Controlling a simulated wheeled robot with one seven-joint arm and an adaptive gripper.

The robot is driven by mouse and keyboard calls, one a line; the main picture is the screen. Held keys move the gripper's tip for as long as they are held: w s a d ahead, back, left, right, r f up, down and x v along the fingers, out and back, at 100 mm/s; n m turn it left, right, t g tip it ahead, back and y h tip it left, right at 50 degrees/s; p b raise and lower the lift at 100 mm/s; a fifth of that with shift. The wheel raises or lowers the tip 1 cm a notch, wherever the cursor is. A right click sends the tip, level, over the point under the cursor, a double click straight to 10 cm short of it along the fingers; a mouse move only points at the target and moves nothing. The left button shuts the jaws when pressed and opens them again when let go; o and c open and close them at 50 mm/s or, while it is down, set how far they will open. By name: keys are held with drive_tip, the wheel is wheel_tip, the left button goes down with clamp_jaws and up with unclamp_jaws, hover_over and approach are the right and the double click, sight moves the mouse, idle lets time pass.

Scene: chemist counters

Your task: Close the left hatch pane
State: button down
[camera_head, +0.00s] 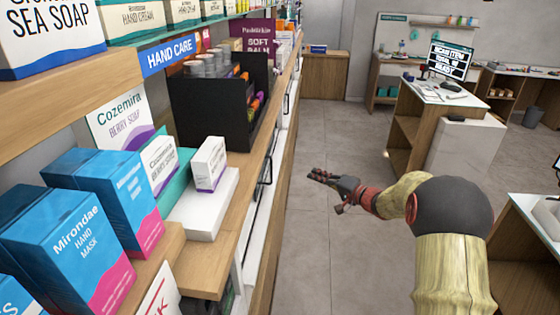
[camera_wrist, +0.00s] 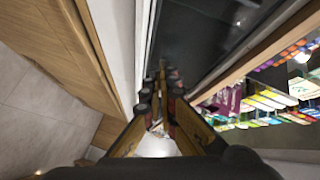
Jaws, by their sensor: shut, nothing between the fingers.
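My gripper (camera_head: 322,178) is over the aisle, to the right of the shelf unit, with its fingers pointing left. Its two dark fingers (camera_wrist: 160,85) also show in the wrist view, close together with nothing held. Beyond them, a dark glossy pane (camera_wrist: 205,40) lies alongside a pale frame edge (camera_wrist: 143,45). I cannot tell for sure whether this is the left hatch pane, or how far open it stands. In the head view, the low white fronts of the shelf unit are seen edge-on, with a dark handle (camera_head: 265,170); most of their faces are hidden.
Shelves on the left hold blue-and-pink hand mask boxes (camera_head: 70,235), soap boxes and a black display bin (camera_head: 215,105). A wooden shelf edge (camera_head: 262,140) juts toward the aisle. The grey floor (camera_head: 325,130) is clear. A counter with a screen (camera_head: 448,62) stands at the back right.

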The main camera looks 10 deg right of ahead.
drive_tip(key=s+a+r+m+y, duration=0.2)
drive_tip(key=s+a+r+y, duration=0.1)
drive_tip(key=a+r+y, duration=0.1)
drive_tip(key=w+a+b, duration=0.4)
drive_tip(key=a, duration=0.4)
drive_tip(key=shift+w+a+h, duration=0.15)
drive_tip(key=shift+a+h, duration=0.1)
drive_tip(key=shift+h, duration=0.05)
drive_tip(key=shift+r+g, duration=0.1)
drive_tip(key=shift+g, duration=0.2)
